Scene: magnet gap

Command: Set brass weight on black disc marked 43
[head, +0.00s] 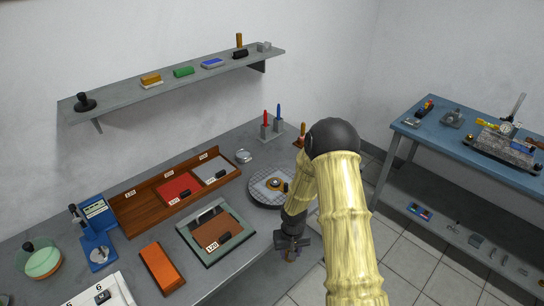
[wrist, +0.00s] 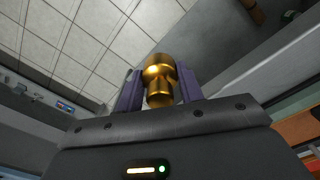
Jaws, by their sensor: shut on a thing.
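My gripper (head: 291,252) hangs past the bench's front edge, below my arm in the head view. In the wrist view my gripper (wrist: 158,90) has its two purple fingers shut on the brass weight (wrist: 160,80), a shiny gold piece with a narrow neck. In the head view the weight is mostly hidden, with only a small brass spot between the fingers. I cannot read the number 43 anywhere. A small dark disc with a brass-coloured ring (head: 275,184) lies on the round chequered plate (head: 262,199), left of my arm, but I cannot tell whether it is the marked one.
The grey bench carries a wooden tray (head: 128,212), a framed brown board (head: 216,232), an orange block (head: 162,268) and a blue instrument (head: 95,225). A wall shelf (head: 190,78) holds several small items. A blue table (head: 470,145) stands right, across open floor.

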